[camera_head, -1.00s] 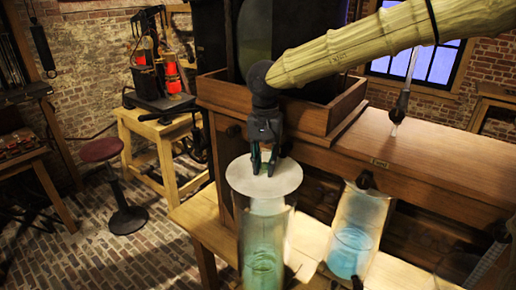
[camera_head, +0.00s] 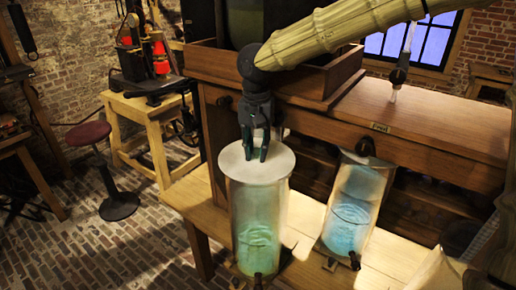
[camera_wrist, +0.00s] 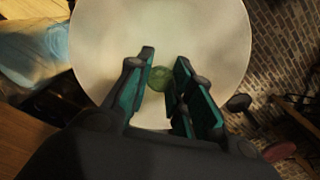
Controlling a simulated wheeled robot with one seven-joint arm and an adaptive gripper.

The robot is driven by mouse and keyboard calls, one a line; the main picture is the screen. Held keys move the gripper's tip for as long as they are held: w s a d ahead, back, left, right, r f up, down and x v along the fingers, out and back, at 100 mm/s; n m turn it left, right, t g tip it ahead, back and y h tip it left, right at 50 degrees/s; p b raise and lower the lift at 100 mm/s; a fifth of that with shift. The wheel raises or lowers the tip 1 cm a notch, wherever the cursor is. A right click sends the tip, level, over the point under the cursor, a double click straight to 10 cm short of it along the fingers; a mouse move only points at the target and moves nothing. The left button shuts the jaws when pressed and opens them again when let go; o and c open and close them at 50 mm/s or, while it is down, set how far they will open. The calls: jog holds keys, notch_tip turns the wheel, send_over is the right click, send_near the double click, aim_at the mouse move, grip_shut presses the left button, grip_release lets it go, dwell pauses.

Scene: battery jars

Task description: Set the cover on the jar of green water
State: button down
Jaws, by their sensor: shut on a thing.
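The pale round cover (camera_head: 240,170) lies level over the top of the jar of green water (camera_head: 257,215), lined up with its mouth. It looks flush with the rim, but I cannot tell whether it fully touches. My gripper (camera_head: 255,156) points down over the cover's middle, shut on its small knob. In the wrist view the cover (camera_wrist: 205,40) fills the upper middle, and the greenish knob (camera_wrist: 158,79) shows between the fingers of my gripper (camera_wrist: 160,70). The cover hides the jar in the wrist view.
A tilted jar of blue water (camera_head: 352,212) stands to the right on the same light wooden bench (camera_head: 300,245). A large wooden cabinet (camera_head: 430,130) is close behind. A red stool (camera_head: 88,134) stands on the brick floor at left, away from the jars.

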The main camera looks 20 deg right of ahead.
jog(key=s, duration=0.1)
jog(key=s+r, duration=0.1)
jog(key=s, duration=0.1)
jog(key=shift+r, duration=0.3)
jog(key=shift+w+f, duration=0.3)
jog(key=shift+w, duration=0.25)
jog(key=shift+w+f, duration=0.3)
jog(key=shift+w, duration=0.25)
jog(key=shift+s+r, duration=0.45)
jog(key=shift+s, duration=0.2)
jog(key=shift+w+d+f+p, duration=0.1)
jog(key=shift+w+f+p, duration=0.15)
jog(key=shift+p, duration=0.25)
jog(key=shift+s+r, duration=0.15)
jog(key=shift+s, duration=0.15)
jog(key=shift+w, duration=0.1)
jog(key=shift+p, duration=0.55)
